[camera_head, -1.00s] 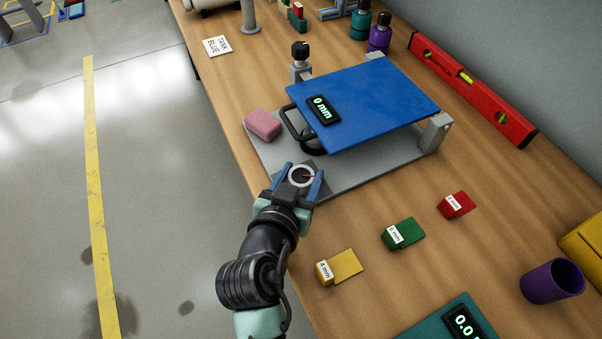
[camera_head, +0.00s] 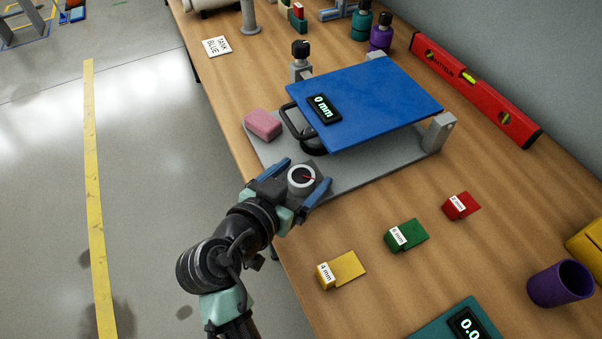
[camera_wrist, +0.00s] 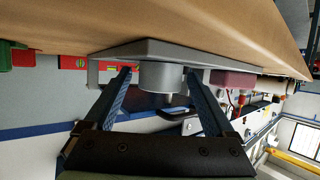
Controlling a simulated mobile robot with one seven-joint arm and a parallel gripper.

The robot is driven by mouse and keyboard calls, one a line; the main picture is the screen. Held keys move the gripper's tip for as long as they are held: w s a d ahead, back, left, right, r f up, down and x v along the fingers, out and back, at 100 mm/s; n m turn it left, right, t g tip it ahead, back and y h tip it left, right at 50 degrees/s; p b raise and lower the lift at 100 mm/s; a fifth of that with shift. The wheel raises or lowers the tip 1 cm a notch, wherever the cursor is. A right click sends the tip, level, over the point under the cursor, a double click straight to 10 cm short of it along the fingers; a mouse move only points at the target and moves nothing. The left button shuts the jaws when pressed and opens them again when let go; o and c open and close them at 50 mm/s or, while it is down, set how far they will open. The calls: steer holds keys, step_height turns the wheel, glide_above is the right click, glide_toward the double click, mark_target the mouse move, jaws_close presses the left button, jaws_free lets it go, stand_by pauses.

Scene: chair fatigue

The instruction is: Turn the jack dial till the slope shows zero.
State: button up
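A blue tilting plate (camera_head: 385,95) stands above the base. Its black display (camera_head: 323,108) reads "0 mm". My gripper (camera_head: 308,170) is open, with one blue finger on each side of the dial and visible gaps. In the wrist view the grey cylindrical dial body (camera_wrist: 162,77) sits between the spread fingers (camera_wrist: 157,72). I cannot tell if either finger touches it.
A pink block (camera_head: 263,125) lies on the base's left corner. Yellow (camera_head: 348,267), green (camera_head: 408,233) and red (camera_head: 463,205) labelled blocks lie to the right. A purple cup (camera_head: 560,284) and teal device (camera_head: 446,322) are nearer. A red level (camera_head: 475,90) lies along the wall.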

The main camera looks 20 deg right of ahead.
steer(key=v, duration=1.3)
steer(key=shift+f, duration=0.1)
steer(key=w+a+r+n+t+y+p, duration=0.1)
steer(key=w+r+n+t+y+p, duration=0.2)
steer(key=r, duration=0.6)
steer(key=w+a+r+n+t+p, duration=0.1)
steer(key=w+r+t, duration=0.2)
steer(key=w+r, duration=0.35)
steer(key=w+a+r+n+t+y+p, duration=0.15)
steer(key=r+t, duration=0.25)
steer(key=r, duration=0.6)
steer(key=s+r+n+t+y+p, duration=0.2)
steer(key=s+r+t+y, duration=0.1)
steer(key=r, duration=1.1)
steer(key=s+a+r+n+t+y+p, duration=0.1)
steer(key=s+r+t, duration=0.5)
steer(key=r, duration=0.9)
steer(key=shift+s+n+t+y+p, duration=0.15)
steer(key=shift+n+t+y+p, duration=0.25)
steer(key=shift+n+y, duration=0.75)
